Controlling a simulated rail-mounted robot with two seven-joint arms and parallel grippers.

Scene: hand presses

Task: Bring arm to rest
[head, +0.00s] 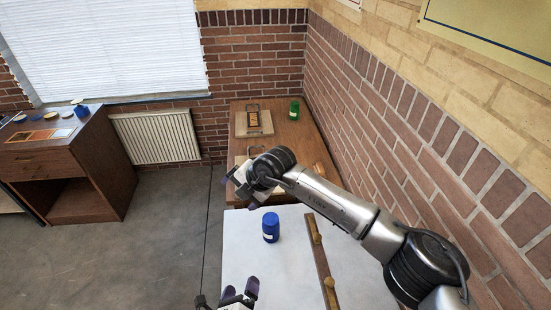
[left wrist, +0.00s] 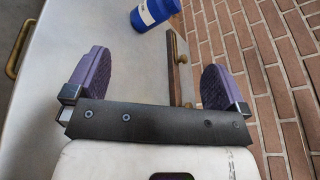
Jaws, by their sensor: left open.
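My left gripper (head: 238,293) is at the bottom of the head view, low over the near end of the white-topped table (head: 240,250). Its two purple fingers stand wide apart in the left wrist view (left wrist: 155,80), with nothing between them. A blue jar (head: 270,227) stands upright on the white top beyond it; it also shows past the fingers in the left wrist view (left wrist: 154,12). My right arm reaches in from the right over the tables. Its gripper (head: 242,189) is above the near edge of the wooden table; its finger spacing is unclear.
The wooden table (head: 280,135) holds a hand press (head: 254,120), a green jar (head: 294,110) and another press partly hidden by my right arm. A wooden rail with knobs (head: 322,268) lies on the white top. A brick wall borders the right; a cabinet (head: 70,160) stands left.

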